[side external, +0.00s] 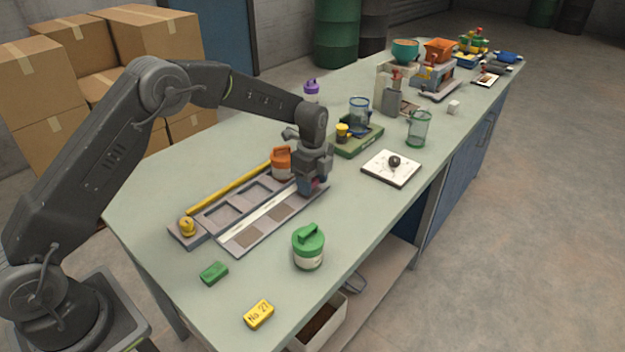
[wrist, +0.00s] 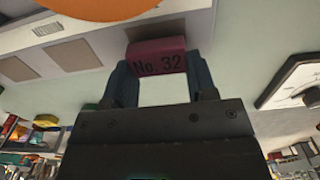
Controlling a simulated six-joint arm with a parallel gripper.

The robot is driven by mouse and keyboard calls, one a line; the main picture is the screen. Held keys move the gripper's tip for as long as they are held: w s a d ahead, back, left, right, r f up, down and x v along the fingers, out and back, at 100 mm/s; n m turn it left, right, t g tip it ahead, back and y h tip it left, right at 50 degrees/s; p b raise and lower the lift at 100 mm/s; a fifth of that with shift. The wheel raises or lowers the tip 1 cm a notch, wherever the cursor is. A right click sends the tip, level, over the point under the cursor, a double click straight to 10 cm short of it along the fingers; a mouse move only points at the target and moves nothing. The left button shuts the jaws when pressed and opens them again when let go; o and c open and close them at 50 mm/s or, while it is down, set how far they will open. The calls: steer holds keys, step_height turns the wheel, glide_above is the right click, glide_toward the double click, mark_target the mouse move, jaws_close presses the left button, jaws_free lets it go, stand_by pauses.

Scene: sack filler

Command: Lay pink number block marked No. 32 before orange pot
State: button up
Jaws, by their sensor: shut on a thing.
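The pink number block marked No. 32 (wrist: 157,58) is held between the two fingers of my gripper (wrist: 160,80) in the wrist view. In the side view my gripper (side external: 311,188) points down at the right end of the grey compartment tray (side external: 262,232), and only a bit of the pink block (side external: 315,184) shows there. The orange pot (side external: 281,162) stands just left of my gripper, behind the tray. Part of it also shows at the top of the wrist view (wrist: 100,8). Whether the block touches the surface below is hidden.
A green pot (side external: 308,248), a green block (side external: 214,273) and a yellow block marked No. 27 (side external: 259,315) are near the front. A yellow rod (side external: 228,187) lies along the tray. A white plate with a dark knob (side external: 391,168) is to the right.

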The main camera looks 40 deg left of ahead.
steer(key=shift+s+f, duration=0.1)
steer(key=shift+f, duration=0.8)
stand_by(1.5)
steer(key=o, duration=1)
steer(key=shift+o, duration=0.3)
steer(key=shift+o, duration=1.3)
steer(key=shift+r, duration=4.15)
steer(key=shift+r, duration=0.1)
